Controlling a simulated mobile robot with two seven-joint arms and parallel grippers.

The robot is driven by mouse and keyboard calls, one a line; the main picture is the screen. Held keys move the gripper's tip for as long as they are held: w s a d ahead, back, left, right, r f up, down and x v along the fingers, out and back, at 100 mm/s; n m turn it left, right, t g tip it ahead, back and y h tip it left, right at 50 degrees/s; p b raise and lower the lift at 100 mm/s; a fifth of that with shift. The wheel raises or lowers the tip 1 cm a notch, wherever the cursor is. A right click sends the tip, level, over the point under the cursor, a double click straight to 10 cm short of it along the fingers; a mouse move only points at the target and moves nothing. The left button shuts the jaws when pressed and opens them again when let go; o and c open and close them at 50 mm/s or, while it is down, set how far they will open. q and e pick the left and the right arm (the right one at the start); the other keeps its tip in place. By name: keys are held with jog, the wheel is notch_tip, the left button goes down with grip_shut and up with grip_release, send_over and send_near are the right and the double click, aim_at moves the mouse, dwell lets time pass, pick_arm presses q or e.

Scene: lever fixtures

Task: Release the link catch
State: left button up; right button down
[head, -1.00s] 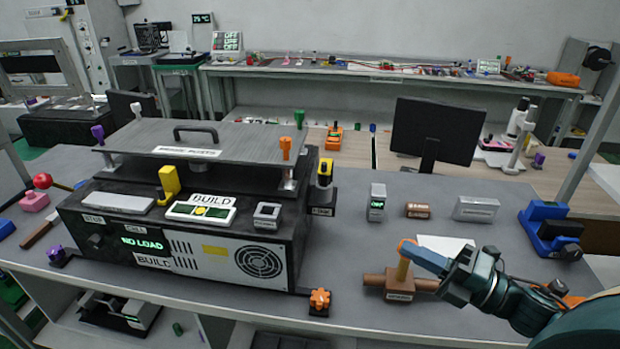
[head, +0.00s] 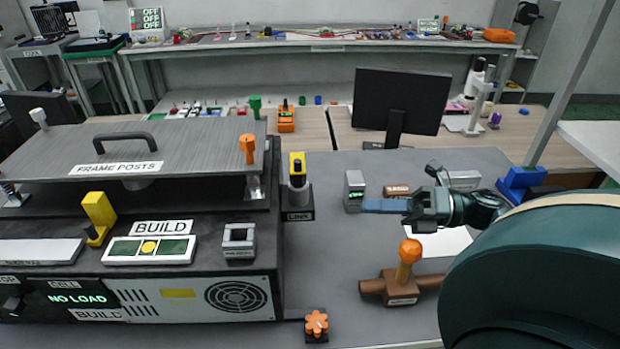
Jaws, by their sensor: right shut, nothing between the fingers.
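The link catch (head: 297,170) is a small upright fixture with a yellow and black top on a grey post. Its black base carries a "LINK" label (head: 298,216) and stands beside the right side of the black machine. My right gripper (head: 365,206) has blue fingers and comes in from the right. It is shut and empty, to the right of the link catch and apart from it. Its tips show just by the foot of a small grey box with a green display (head: 355,188). My left gripper is not in view.
The machine, with its grey top plate (head: 180,150), fills the left. A brown fixture with an orange-knobbed lever (head: 409,255) stands in front of my right arm. An orange star knob (head: 316,323) is at the front edge. Table between catch and gripper is clear.

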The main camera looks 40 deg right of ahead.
pick_arm(q)
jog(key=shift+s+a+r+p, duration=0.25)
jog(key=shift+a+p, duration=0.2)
jog(key=shift+p, duration=0.85)
pick_arm(e)
jog(key=w+a+r, duration=0.2)
jog(key=w+a, duration=0.5)
jog(key=w, duration=0.2)
jog(key=shift+r, duration=0.3)
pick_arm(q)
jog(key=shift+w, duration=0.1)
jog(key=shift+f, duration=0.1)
pick_arm(e)
jog(key=shift+w, duration=0.1)
